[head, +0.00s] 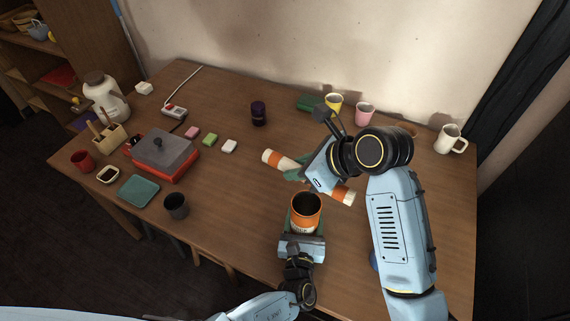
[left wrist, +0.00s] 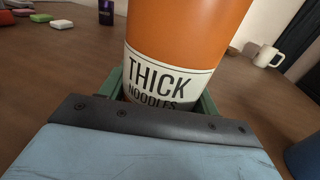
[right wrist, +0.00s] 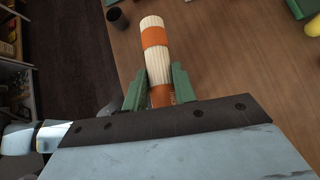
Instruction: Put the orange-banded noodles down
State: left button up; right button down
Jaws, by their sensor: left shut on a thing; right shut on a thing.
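The orange-banded noodles (head: 341,194) are a pale bundle with orange bands, lying slantwise across my right gripper (head: 300,174) in the head view. In the right wrist view the bundle (right wrist: 155,50) runs up between the green fingers of the right gripper (right wrist: 160,88), which is shut on it. My left gripper (head: 304,234) is shut on an orange and white canister (head: 306,215) labelled "THICK NOODLES", which also fills the left wrist view (left wrist: 180,40). The canister is upright, with a dark open top, just below the bundle in the head view. Whether either touches the table is unclear.
The wooden table (head: 235,180) has bare room left of the canister. A dark cup (head: 176,206), teal dish (head: 138,191) and red-based box (head: 163,155) stand left. A purple jar (head: 258,113), yellow cup (head: 333,103), pink cup (head: 364,113) and white mug (head: 450,140) stand toward the wall.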

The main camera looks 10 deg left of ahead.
notch_tip(320, 180, down, 8)
jog(key=shift+f, duration=0.15)
dwell(0.4)
jog(key=shift+f, duration=0.15)
jog(key=c, duration=1.1)
grip_release()
